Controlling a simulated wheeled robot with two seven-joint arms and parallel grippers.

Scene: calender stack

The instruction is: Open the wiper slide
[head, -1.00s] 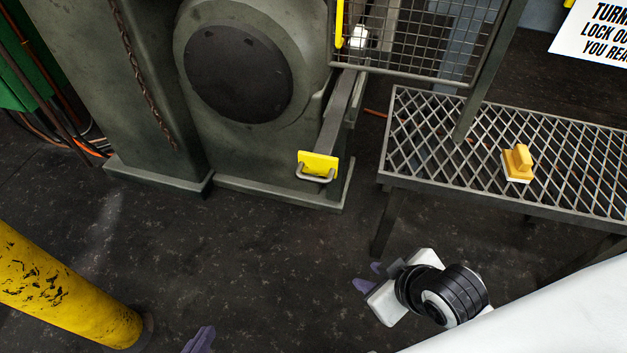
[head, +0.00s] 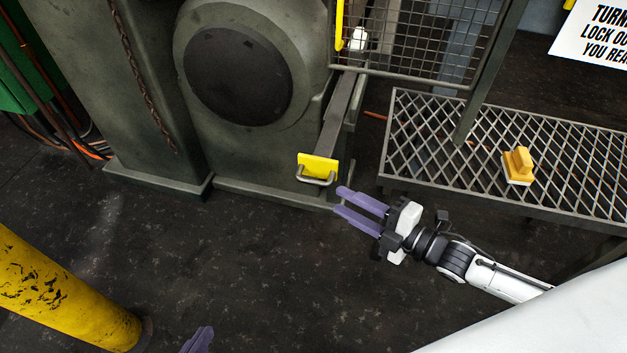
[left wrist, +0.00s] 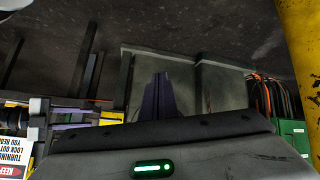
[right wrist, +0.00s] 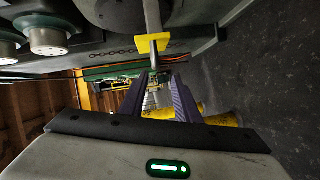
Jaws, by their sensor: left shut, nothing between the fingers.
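The wiper slide is a grey bar (head: 340,118) with a yellow plate (head: 318,164) and a grey U-shaped handle (head: 316,181) at its near end. The plate (right wrist: 153,43) and handle (right wrist: 154,58) also show in the right wrist view, just beyond the fingertips. My right gripper (head: 341,199) is open and empty, its purple fingers pointing at the handle from the lower right, apart from it. It also shows in the right wrist view (right wrist: 157,82). My left gripper (head: 207,330) is at the bottom edge, far from the slide. In the left wrist view (left wrist: 158,76) its fingers are together and empty.
A mesh guard (head: 420,35) hangs above the slide. A grated platform (head: 450,150) stands to the right, with a yellow block-shaped tool (head: 518,164) on it. A yellow post (head: 60,290) stands at lower left. The floor before the machine is clear.

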